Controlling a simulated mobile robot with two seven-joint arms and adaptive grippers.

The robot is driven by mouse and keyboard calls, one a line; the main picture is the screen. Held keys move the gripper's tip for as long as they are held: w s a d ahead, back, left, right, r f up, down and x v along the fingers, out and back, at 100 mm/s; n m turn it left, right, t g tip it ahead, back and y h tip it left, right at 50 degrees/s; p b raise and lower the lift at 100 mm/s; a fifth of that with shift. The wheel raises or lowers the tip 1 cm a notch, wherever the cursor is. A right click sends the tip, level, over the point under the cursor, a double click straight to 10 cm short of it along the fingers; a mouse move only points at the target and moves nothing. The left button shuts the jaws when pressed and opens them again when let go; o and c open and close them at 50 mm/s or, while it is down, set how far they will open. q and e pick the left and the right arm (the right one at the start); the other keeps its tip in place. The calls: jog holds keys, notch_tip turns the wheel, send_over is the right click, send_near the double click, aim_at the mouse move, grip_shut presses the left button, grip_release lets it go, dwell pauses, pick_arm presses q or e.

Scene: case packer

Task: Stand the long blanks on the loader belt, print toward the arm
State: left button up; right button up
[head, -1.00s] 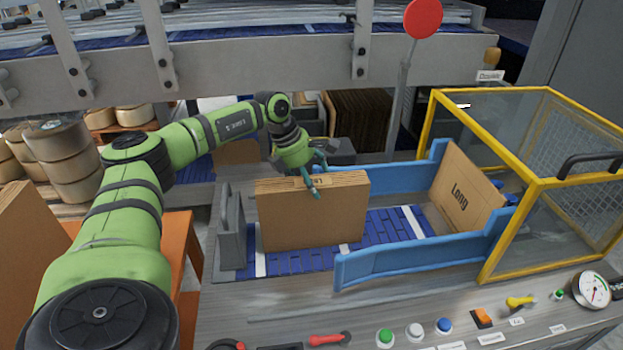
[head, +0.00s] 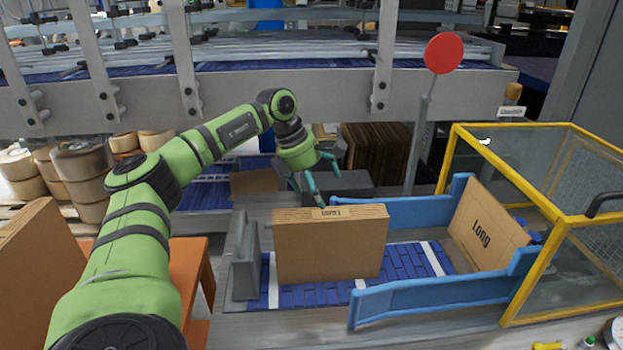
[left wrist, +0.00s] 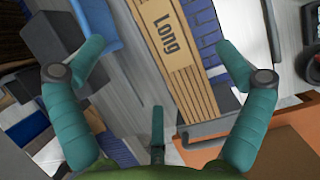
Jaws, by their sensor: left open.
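A stack of long blanks (head: 330,250) stands upright on the blue loader belt (head: 408,262), its broad brown side facing me. Its top edge carries a "Long" label, which also shows on the stack in the left wrist view (left wrist: 185,75). My left gripper (head: 318,183) is open just above and behind the top edge. In the left wrist view the fingers of this gripper (left wrist: 160,52) are spread on both sides of the stack, clear of it. Another blank printed "Long" (head: 484,232) leans at the belt's right end. My right gripper is not in view.
A grey plate (head: 245,262) stands at the stack's left. Blue side rails (head: 430,302) flank the belt, leading to a yellow-framed guard (head: 560,215). An orange table (head: 195,270) and more cardboard (head: 35,265) are at the left. A red disc on a post (head: 444,53) rises behind.

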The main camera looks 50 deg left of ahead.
pick_arm(q)
jog(key=shift+v, duration=2.3)
